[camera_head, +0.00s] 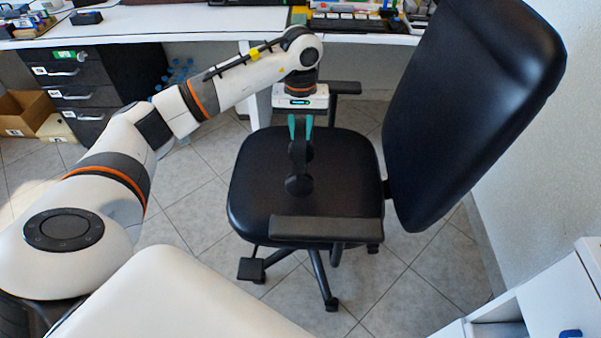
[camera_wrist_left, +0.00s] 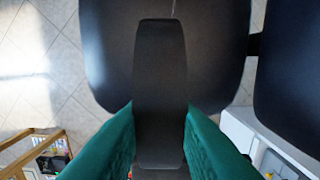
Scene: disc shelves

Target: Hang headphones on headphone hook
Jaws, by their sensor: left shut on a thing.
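The black headphones (camera_head: 299,184) hang below my left gripper (camera_head: 301,128), over the seat of a black office chair. My left gripper's teal fingers point down and are shut on the headphones. In the left wrist view the headband (camera_wrist_left: 160,70) runs up between the two teal fingers (camera_wrist_left: 160,125), with the dark seat behind it. In the head view the dark headphones blend into the seat, so I cannot tell whether they touch it. I cannot make out a headphone hook in either view. My right gripper is not in view.
The black office chair (camera_head: 255,180) stands under my left gripper, its tall backrest (camera_head: 470,80) to the right. A white desk (camera_head: 190,22) with dark drawers (camera_head: 75,85) lies behind. A white shelf unit (camera_head: 560,290) is at the lower right. Tiled floor is clear left of the chair.

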